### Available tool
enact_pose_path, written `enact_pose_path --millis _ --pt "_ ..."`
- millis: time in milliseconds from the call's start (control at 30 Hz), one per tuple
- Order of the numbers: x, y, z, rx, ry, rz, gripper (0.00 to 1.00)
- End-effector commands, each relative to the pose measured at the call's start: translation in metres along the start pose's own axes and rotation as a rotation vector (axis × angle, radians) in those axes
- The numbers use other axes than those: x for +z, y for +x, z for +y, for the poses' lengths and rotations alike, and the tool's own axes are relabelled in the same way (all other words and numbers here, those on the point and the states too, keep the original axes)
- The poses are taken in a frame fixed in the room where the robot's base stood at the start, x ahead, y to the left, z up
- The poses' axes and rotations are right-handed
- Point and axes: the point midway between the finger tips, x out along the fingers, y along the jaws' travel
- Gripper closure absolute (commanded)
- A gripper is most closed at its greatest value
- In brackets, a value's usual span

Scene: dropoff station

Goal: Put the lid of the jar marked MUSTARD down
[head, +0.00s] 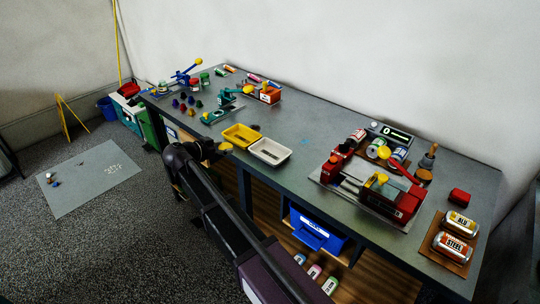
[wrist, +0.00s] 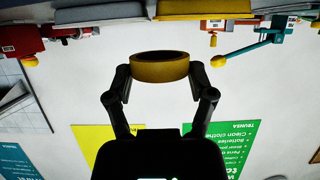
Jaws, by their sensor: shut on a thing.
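My gripper (wrist: 160,76) is shut on a round yellow lid (wrist: 160,68), with one finger on each side of it. In the head view the lid (head: 226,147) shows as a small yellow disc at the end of my arm. It is at the near edge of the workbench (head: 310,160), close to the yellow tray; I cannot tell its height above the bench. No label reading MUSTARD can be made out, so I cannot tell which jar is meant.
A yellow tray (head: 240,136) and a white tray (head: 269,151) stand beside the lid. A red vise-like device (head: 400,203) stands to the right, with several jars behind it. Two labelled containers sit on a brown board (head: 437,241). Bare bench shows right of the white tray.

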Motion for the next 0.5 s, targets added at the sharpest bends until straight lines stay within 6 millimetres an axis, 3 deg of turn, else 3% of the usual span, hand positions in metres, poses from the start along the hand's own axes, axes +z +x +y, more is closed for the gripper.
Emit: enact_pose_path --millis 233,500 --pt "-0.004 0.016 0.012 0.001 0.001 0.000 0.45" --pt "-0.015 0.055 0.040 0.002 0.001 0.000 0.45"
